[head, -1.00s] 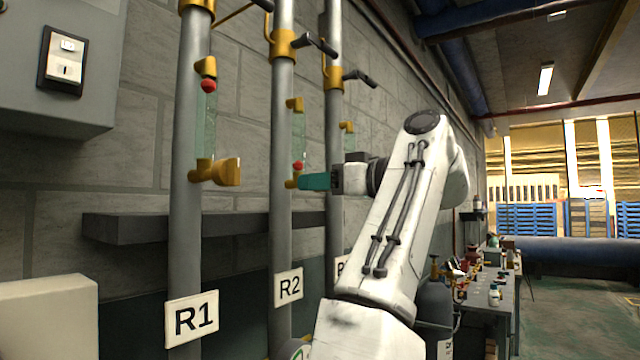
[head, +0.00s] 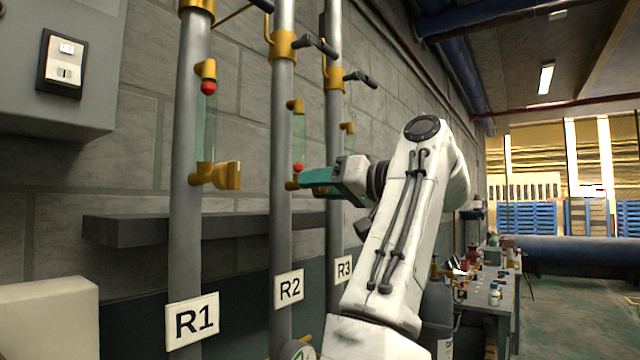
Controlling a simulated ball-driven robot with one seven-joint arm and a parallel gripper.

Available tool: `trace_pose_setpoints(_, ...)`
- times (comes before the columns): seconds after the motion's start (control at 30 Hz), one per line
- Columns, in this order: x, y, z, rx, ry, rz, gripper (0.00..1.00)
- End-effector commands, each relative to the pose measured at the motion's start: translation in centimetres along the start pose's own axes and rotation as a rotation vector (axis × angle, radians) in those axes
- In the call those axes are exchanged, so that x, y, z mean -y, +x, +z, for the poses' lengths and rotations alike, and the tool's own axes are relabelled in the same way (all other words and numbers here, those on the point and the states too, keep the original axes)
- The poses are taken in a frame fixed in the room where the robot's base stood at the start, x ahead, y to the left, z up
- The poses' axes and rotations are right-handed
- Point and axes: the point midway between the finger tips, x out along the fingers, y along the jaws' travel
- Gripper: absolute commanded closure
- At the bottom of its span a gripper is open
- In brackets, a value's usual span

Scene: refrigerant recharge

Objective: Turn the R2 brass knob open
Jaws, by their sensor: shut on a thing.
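The R2 pipe (head: 282,150) is the middle grey pipe, marked by its R2 sign (head: 289,288). It carries a sight tube with a red ball (head: 298,168) near the tube's lower end. The R2 brass knob (head: 292,184) is at the foot of that tube, mostly hidden behind my gripper. My gripper (head: 306,178), with teal fingers, reaches in from the right and is shut on the knob. The fingers look rolled and tilted. The knob's exact angle cannot be seen.
The R1 pipe (head: 186,240) with its own brass knob (head: 228,175) stands to the left. The R3 pipe (head: 334,215) is close behind my gripper. A grey ledge (head: 140,230) runs behind the pipes. A workbench (head: 495,300) with bottles stands at right.

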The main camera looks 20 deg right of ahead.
Motion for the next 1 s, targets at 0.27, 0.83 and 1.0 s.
trace_pose_setpoints(0.27, -0.02, -0.04, -0.13, 0.000, 0.263, 0.002, 0.92)
trace_pose_setpoints(0.83, 0.02, -0.03, -0.20, -0.001, 0.798, 0.001, 0.92)
trace_pose_setpoints(1.0, -0.05, -0.05, -0.17, -0.002, 0.932, 0.002, 0.92)
